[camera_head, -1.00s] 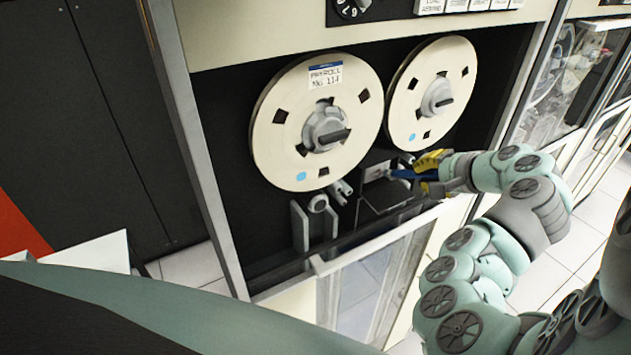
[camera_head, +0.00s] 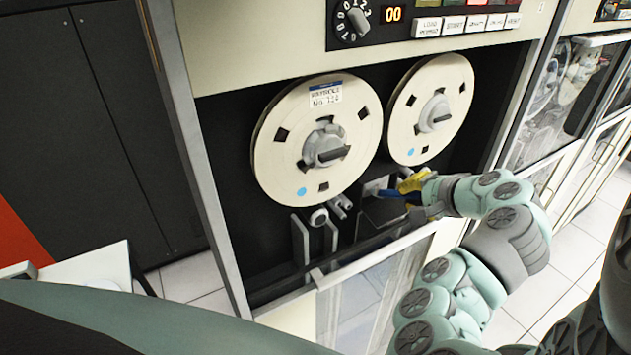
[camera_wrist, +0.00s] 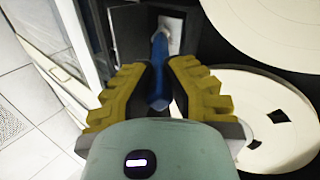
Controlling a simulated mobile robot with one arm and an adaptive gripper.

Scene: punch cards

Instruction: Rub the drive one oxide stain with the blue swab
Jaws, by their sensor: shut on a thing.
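My gripper (camera_head: 412,190) has yellow fingers and is shut on the blue swab (camera_head: 390,193) in front of the tape drive, below and between its two reels. In the wrist view, the swab (camera_wrist: 158,62) stands between the yellow fingers (camera_wrist: 158,82) and points away from me. Its pale tip reaches a small light metal plate (camera_wrist: 174,34) in a dark recess; I cannot tell whether they touch. The plate also shows in the head view (camera_head: 374,186), partly behind the swab. I cannot make out the oxide stain.
The left reel (camera_head: 270,165), labelled payroll, and the right reel (camera_head: 402,135) are close above my gripper. Guide rollers (camera_head: 319,217) stick out at left. A glass-panelled lower door (camera_head: 352,297) lies below. A knob and buttons (camera_head: 453,24) are above.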

